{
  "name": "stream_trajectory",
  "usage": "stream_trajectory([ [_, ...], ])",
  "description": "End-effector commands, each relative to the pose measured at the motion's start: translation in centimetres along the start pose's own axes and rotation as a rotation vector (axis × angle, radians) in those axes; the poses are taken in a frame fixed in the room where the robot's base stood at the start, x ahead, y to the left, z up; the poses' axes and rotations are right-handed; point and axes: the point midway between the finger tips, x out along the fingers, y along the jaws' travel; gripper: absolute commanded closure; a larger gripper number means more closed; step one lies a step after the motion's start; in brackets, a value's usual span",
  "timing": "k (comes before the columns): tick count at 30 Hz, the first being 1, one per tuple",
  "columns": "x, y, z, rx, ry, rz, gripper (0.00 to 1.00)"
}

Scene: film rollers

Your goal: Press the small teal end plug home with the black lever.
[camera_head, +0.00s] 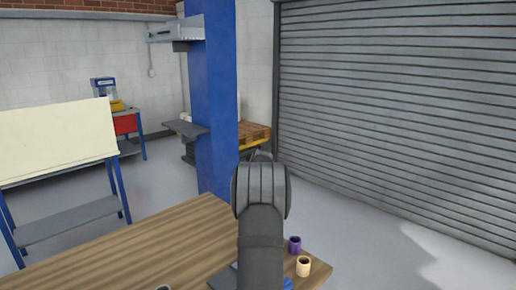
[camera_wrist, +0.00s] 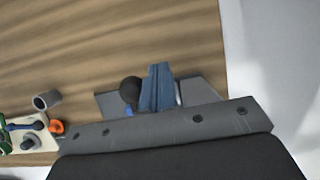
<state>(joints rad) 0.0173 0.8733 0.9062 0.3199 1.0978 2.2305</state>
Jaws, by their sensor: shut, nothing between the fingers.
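In the wrist view, my gripper (camera_wrist: 159,66) shows as two blue fingers pressed together, with nothing between them. A round black knob (camera_wrist: 130,90), which looks like the end of the black lever, is just left of the fingers; whether they touch I cannot tell. Under both lies a grey plate (camera_wrist: 198,93), partly hidden by the fingers and the grey gripper body. A small pale piece shows right of the fingers. I cannot make out the teal end plug in either view. In the head view my arm hides the gripper and most of the plate.
In the wrist view, a grey hollow roller (camera_wrist: 46,100) and a white tray (camera_wrist: 14,139) with several coloured parts are at the left. In the head view, a purple roller (camera_head: 295,245) and a cream roller (camera_head: 304,266) stand near the right table edge.

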Motion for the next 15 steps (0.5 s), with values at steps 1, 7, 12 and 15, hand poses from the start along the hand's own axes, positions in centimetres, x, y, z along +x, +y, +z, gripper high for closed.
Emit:
stream_trajectory([
  [1, 0.0, 0.3, 0.1, -0.001, 0.000, 0.000, 1.00],
  [7, 0.0, 1.3, 0.2, 0.000, 0.000, 0.001, 1.00],
  [12, 0.1, 1.9, 0.2, -0.001, 0.000, 0.000, 1.00],
  [15, 0.1, 2.0, 0.3, -0.001, 0.000, 0.000, 1.00],
])
